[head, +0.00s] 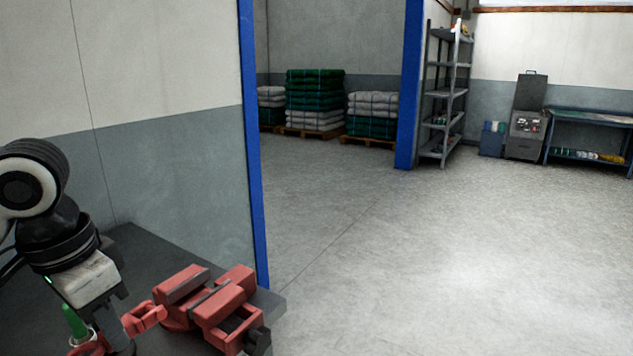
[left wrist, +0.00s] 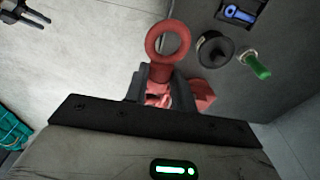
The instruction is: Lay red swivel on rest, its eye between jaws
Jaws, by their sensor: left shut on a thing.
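My left gripper (head: 112,322) reaches down over the dark bench at lower left, beside the red vise (head: 218,302). It is shut on the red swivel, whose ring-shaped eye (left wrist: 168,40) sticks out past the fingers in the left wrist view. In the head view a red loop-shaped part (head: 144,318) shows between the gripper and the vise; I cannot tell whether it belongs to the swivel. The vise's jaws stand apart, with a gap between them. The rest cannot be made out clearly. My right gripper (left wrist: 40,14) is open and empty at the wrist view's top left.
A green-tipped item (head: 75,322) stands close by the left gripper. A black round piece (left wrist: 214,48) and a blue item in a dark holder (left wrist: 240,13) are near it on the bench (head: 130,245). Open floor lies to the right; shelving (head: 447,95) stands far back.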

